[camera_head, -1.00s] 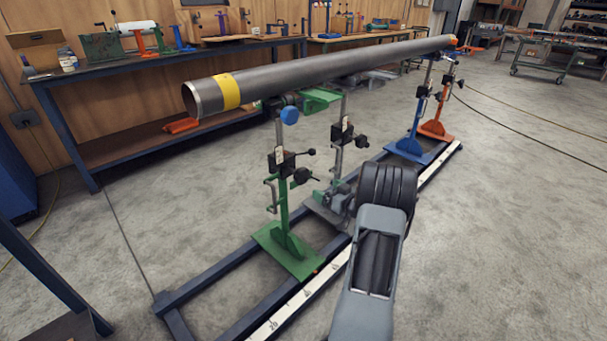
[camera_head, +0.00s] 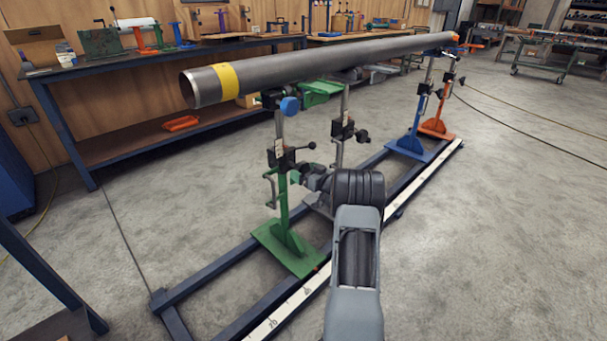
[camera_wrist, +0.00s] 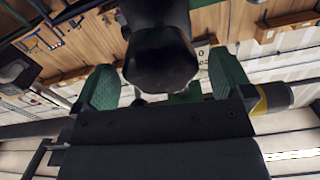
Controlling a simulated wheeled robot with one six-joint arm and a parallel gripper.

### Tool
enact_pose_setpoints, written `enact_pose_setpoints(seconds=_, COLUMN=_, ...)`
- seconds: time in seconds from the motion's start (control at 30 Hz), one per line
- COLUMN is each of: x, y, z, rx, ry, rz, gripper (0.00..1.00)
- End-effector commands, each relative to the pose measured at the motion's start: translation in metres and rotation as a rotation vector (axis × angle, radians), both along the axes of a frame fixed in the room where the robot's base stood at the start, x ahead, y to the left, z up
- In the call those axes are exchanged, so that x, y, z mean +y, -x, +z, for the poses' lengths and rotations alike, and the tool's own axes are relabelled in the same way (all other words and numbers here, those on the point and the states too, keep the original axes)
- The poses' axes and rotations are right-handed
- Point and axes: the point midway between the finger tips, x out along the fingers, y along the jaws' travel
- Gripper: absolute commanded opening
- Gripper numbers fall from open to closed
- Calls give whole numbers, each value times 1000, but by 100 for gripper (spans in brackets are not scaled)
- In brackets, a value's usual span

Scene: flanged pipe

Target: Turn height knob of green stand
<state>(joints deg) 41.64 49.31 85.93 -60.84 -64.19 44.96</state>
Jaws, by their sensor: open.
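The green stand (camera_head: 284,215) stands upright on the rail frame, under the near end of the grey pipe (camera_head: 310,66) with its yellow band. In the wrist view the black height knob (camera_wrist: 160,58) is large and lies between my gripper's two green finger pads, with the jaws apart on either side. I cannot tell whether a pad touches it. In the head view my gripper (camera_head: 308,174) is beside the stand's black clamp block (camera_head: 281,157) and hides the knob.
Another stand (camera_head: 341,128) is just behind, close to my wrist. A blue stand (camera_head: 411,145) and an orange stand (camera_head: 437,125) hold the far end. A blue clamp handle (camera_head: 290,105) sits above my gripper. Open floor lies to the right.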

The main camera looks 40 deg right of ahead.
Motion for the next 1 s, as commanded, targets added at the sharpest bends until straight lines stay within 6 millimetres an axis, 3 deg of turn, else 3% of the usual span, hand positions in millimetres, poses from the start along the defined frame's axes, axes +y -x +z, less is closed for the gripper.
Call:
enact_pose_setpoints(seconds=0.47, x=2, y=-8, z=0, rx=0, ry=-1, rz=0, gripper=97)
enact_pose_setpoints(seconds=1.0, x=2, y=-8, z=0, rx=0, ry=0, rz=0, gripper=49)
